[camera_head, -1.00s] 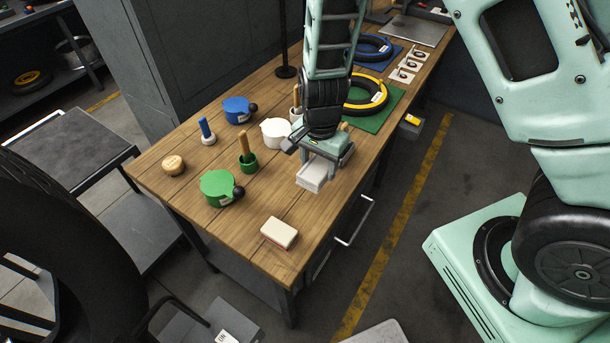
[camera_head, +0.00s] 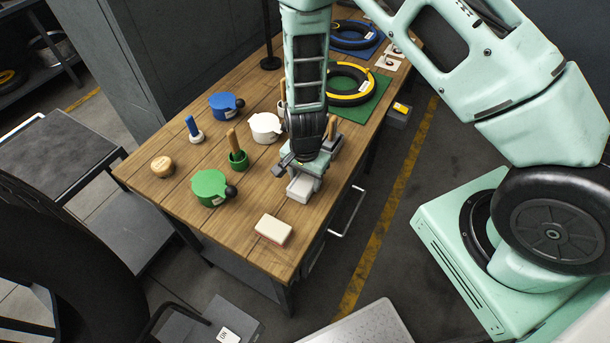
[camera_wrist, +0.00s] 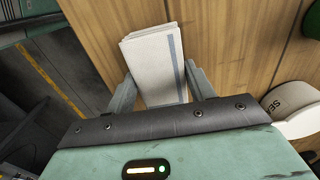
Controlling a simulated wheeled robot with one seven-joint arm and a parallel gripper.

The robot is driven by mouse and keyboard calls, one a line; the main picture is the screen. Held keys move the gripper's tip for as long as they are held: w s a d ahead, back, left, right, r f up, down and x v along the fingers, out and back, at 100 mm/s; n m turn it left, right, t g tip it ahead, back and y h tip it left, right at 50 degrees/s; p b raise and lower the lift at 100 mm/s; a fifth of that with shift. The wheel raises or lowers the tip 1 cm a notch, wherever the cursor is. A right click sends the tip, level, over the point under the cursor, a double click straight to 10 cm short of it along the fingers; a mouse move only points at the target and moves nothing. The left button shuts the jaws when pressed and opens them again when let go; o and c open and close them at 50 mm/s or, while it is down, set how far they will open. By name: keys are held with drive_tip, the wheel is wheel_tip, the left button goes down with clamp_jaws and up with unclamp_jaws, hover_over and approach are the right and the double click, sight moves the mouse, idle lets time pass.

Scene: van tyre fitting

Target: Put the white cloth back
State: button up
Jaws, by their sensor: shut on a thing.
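The white cloth (camera_head: 302,188) is a folded flat stack with a blue-grey stripe, seen best in the wrist view (camera_wrist: 153,62). My gripper (camera_head: 303,180) points down over the wooden workbench (camera_head: 237,247), near its right edge. Its two fingers (camera_wrist: 162,88) are shut on the cloth, one on each side. The cloth is over the bench top; I cannot tell whether it touches the wood.
A white block with a reddish base (camera_head: 273,230) lies nearer the bench's front corner. Green (camera_head: 209,188), white (camera_head: 265,127) and blue (camera_head: 224,106) lidded pots stand left of my gripper. A drawer handle (camera_head: 348,213) sticks out on the right side.

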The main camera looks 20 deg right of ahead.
drive_tip(key=shift+f, duration=0.1)
drive_tip(key=shift+f, duration=0.15)
drive_tip(key=o, duration=0.9)
drive_tip(key=shift+o, duration=0.2)
